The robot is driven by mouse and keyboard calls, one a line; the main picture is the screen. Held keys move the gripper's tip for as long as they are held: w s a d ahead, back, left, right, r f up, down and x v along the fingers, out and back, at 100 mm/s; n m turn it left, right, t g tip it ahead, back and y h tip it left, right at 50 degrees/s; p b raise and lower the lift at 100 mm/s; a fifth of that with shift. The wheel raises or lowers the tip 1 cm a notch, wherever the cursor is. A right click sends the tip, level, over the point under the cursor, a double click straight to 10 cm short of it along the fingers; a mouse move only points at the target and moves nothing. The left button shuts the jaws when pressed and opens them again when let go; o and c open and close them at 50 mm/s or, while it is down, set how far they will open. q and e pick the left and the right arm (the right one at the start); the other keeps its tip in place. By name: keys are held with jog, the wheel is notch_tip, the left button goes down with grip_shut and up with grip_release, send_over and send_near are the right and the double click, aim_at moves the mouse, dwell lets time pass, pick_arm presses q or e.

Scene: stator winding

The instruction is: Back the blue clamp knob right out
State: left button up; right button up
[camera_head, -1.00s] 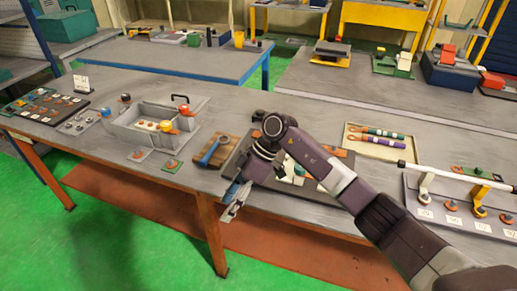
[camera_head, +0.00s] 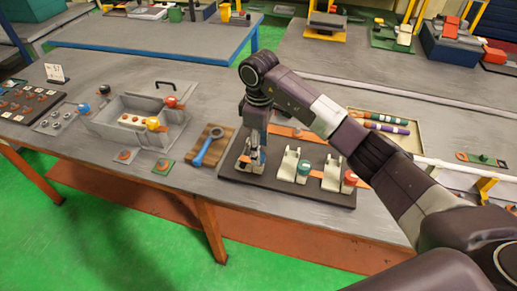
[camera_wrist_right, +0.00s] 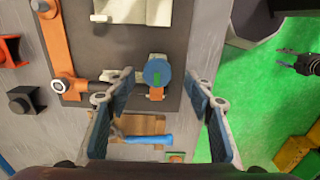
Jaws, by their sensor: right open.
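The blue clamp knob (camera_wrist_right: 157,70) shows in the right wrist view, with a green part across its face and an orange piece just below it. It sits on the dark fixture plate (camera_wrist_right: 190,30). My right gripper (camera_wrist_right: 153,100) is open and empty, its fingers to either side of the knob's line and apart from it. In the head view my right gripper (camera_head: 256,155) points down over the left end of the plate and hides the blue knob. A dark two-pronged tool at the right wrist view's right edge may be my left gripper (camera_wrist_right: 297,60); its opening is unclear.
Pale clamps with a teal knob (camera_head: 303,168) and a red knob (camera_head: 350,178) stand to the right on the same plate. A grey bin (camera_head: 120,128) stands farther left.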

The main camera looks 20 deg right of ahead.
jog(key=shift+w+f, duration=0.15)
jog(key=shift+f, duration=0.45)
jog(key=shift+w+f, duration=0.15)
jog(key=shift+f, duration=0.7)
jog(key=c, duration=1.1)
pick_arm(q)
jog(key=shift+w+d+r, duration=0.1)
jog(key=shift+w+r, duration=0.1)
jog(key=shift+w, duration=0.3)
jog(key=shift+w+r, duration=0.15)
jog(key=shift+w, duration=0.3)
jog(key=shift+w, duration=0.1)
